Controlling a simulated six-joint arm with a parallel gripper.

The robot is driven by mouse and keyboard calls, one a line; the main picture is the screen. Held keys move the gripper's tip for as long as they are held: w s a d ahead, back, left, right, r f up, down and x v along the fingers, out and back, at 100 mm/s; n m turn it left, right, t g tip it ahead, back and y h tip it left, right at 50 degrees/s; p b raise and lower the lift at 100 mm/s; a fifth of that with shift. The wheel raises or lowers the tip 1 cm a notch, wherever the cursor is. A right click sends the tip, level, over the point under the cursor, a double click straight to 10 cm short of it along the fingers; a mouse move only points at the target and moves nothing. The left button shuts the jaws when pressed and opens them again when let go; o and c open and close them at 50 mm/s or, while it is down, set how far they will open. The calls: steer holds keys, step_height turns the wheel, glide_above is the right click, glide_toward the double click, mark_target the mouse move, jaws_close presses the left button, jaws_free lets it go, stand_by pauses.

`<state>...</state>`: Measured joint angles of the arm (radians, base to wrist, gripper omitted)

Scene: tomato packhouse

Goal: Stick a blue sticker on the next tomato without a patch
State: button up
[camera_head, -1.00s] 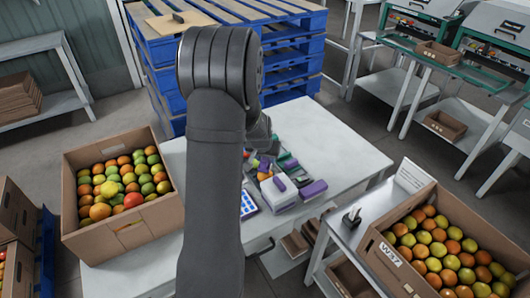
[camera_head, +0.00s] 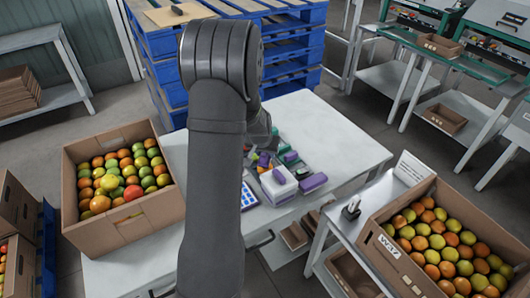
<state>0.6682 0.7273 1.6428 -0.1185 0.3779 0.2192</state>
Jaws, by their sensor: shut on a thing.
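An open cardboard crate (camera_head: 125,232) of tomatoes stands at the left of the white table. Its tomatoes are green, yellow, orange and red, with a red one (camera_head: 132,193) near the front. They are too small to tell which bear a patch. A sheet with blue dots (camera_head: 248,197), which looks like blue stickers, lies on the table just right of my arm, partly hidden by it. My arm rises through the middle of the view. My gripper is hidden behind it, so its jaws and anything in them cannot be seen.
Purple, green and white items (camera_head: 282,180) are clustered on the table right of my arm. The white table (camera_head: 335,145) is clear at the back right. Another tomato crate (camera_head: 388,252) stands on a side bench at right. Blue pallets (camera_head: 290,70) are stacked behind.

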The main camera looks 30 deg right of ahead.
steer(key=shift+f, duration=0.55)
stand_by(1.2)
steer(key=shift+r, duration=3.55)
